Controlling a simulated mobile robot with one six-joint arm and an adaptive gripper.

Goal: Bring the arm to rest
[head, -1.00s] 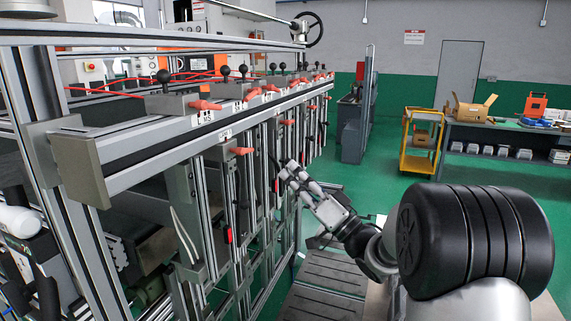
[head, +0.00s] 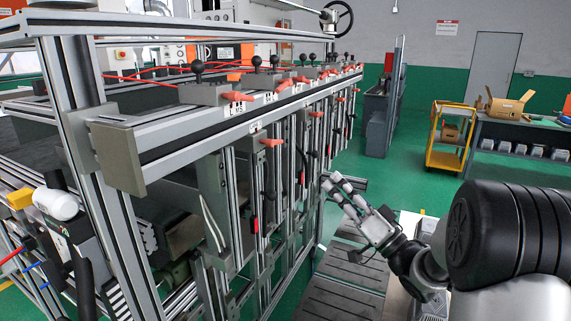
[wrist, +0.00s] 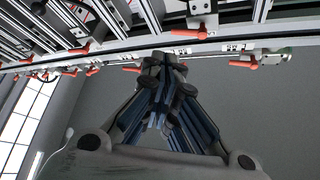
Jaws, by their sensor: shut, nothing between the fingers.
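My gripper (head: 340,187) is in the middle right of the head view, at the end of my arm. It points up and to the left, toward the aluminium frame rack (head: 182,145). It appears apart from the rack and carries nothing. In the wrist view my gripper (wrist: 165,62) has its fingertips together in the centre, with nothing between them. The rack's rail with orange handles (wrist: 188,33) runs across the top of that view. No foil tray can be made out.
The rack with black-knobbed levers and orange handles (head: 237,96) fills the left and middle. A yellow cart (head: 447,140) and a workbench with boxes (head: 515,130) stand at the back right. Green floor (head: 405,165) is clear between them.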

